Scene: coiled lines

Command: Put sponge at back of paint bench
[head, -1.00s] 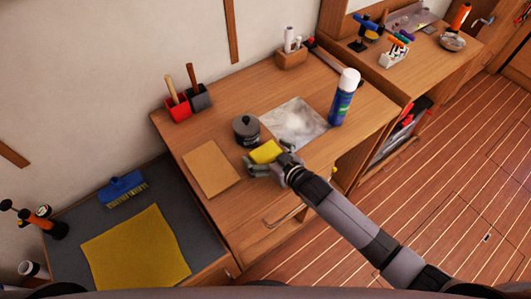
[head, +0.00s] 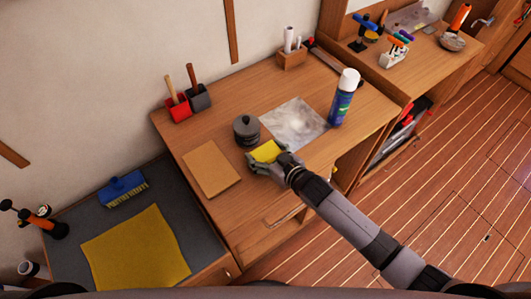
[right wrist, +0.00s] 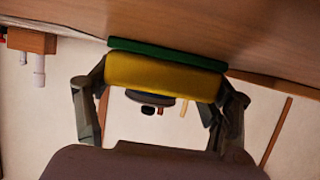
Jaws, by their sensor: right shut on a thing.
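The sponge (head: 265,151) is yellow. In the right wrist view the yellow sponge (right wrist: 163,76) has a green layer (right wrist: 165,53) along one face and sits between both fingers. My right gripper (head: 265,162) is shut on it, over the front part of the wooden paint bench (head: 225,105). I cannot tell whether the sponge touches the bench top. My left gripper is not in view.
A dark grey lidded pot (head: 246,130) stands just behind the sponge. Red (head: 179,109) and grey (head: 200,97) holders and a wooden block (head: 291,59) stand at the back.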

